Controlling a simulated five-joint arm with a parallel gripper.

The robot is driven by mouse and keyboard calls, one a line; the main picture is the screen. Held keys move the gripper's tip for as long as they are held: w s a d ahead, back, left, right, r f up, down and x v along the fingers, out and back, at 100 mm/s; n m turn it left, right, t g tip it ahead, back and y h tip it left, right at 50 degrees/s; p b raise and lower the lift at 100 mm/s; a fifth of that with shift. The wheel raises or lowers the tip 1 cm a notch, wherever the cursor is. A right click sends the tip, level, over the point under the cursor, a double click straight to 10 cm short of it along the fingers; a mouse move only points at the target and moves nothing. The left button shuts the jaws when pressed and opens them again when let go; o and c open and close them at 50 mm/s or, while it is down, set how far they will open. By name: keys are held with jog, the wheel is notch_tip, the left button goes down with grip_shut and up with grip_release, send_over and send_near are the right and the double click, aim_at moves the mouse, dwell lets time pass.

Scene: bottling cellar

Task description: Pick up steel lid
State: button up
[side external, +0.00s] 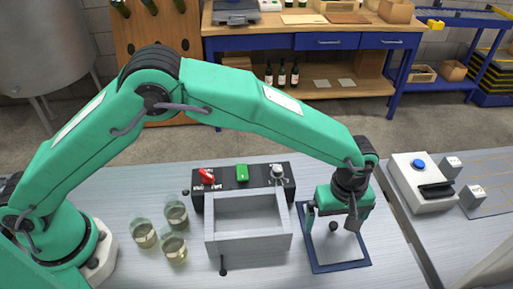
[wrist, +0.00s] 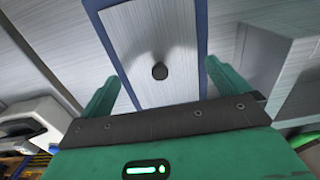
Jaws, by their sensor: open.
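The steel lid (side external: 336,250) is a flat brushed-metal plate with a small dark round knob in its middle. It lies on a blue-edged mat (side external: 325,268) to the right of the open grey box. My gripper (side external: 331,218) points down over the lid, with its fingers apart and nothing between them. In the wrist view, the lid (wrist: 150,35) and its knob (wrist: 159,71) show ahead between the two green fingers of my gripper (wrist: 162,70). The fingers are on either side of the knob, apart from it. Their exact height above the lid is hard to tell.
The open grey box (side external: 248,244) stands left of the mat, before a black control panel (side external: 242,173) with red and green switches. Several glasses (side external: 174,247) stand left of it. A white device with a blue button (side external: 418,164) is at the right.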

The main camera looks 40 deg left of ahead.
jog(key=shift+f, duration=0.95)
jog(key=c, duration=0.7)
jog(key=shift+r, duration=0.2)
jog(key=shift+r, duration=0.55)
jog(key=r, duration=0.3)
jog(key=shift+s+d+r, duration=0.1)
jog(key=shift+s+d, duration=0.05)
jog(key=shift+s, duration=0.15)
jog(key=s+d+r, duration=0.3)
jog(key=s+r, duration=0.3)
jog(key=s, duration=0.4)
jog(key=shift+s+r, duration=0.25)
jog(key=shift+s, duration=0.1)
jog(key=shift+a, duration=0.1)
